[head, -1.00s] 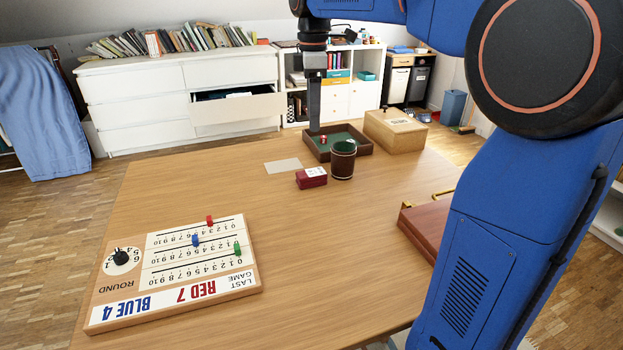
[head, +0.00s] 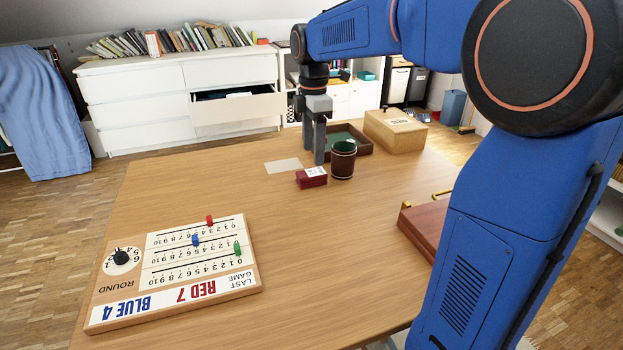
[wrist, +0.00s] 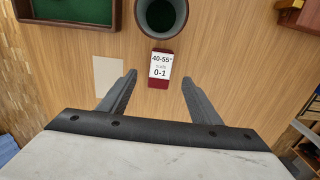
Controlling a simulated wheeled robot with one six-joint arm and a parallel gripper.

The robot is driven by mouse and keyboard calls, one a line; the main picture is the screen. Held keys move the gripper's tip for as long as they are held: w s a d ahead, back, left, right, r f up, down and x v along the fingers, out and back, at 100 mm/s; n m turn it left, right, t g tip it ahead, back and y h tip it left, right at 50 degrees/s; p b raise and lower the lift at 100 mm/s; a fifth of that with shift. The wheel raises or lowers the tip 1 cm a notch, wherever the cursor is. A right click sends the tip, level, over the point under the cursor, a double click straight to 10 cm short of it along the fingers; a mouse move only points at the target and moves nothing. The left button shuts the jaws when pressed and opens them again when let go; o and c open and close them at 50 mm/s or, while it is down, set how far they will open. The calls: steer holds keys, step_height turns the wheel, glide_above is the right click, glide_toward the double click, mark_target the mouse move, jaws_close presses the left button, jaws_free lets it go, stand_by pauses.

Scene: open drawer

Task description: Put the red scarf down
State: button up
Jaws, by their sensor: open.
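I see no red scarf in either view. My gripper (head: 319,160) is open and empty. It points down just behind and beside a small dark red box (head: 312,177) with a white label on top. In the wrist view the open fingers (wrist: 158,78) point toward this red box (wrist: 161,85), which shows between and below them. I cannot tell the exact height of the fingertips above the table.
A brown cup (head: 343,160) stands right of the red box, before a green-lined tray (head: 360,141). A wooden box (head: 395,131), pale card (head: 283,165), scoreboard (head: 175,270) and reddish-brown case (head: 428,225) share the table (head: 270,215). Its middle is clear.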

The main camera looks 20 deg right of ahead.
mark_target(311, 173)
steer(key=shift+s+a+f, duration=0.1)
steer(key=shift+a+f, duration=0.05)
steer(key=shift+f, duration=1.65)
steer(key=shift+a+f, duration=0.1)
steer(key=shift+f, duration=1.65)
steer(key=c, duration=1.2)
steer(key=shift+c, duration=0.2)
step_height(311, 173, up, 10)
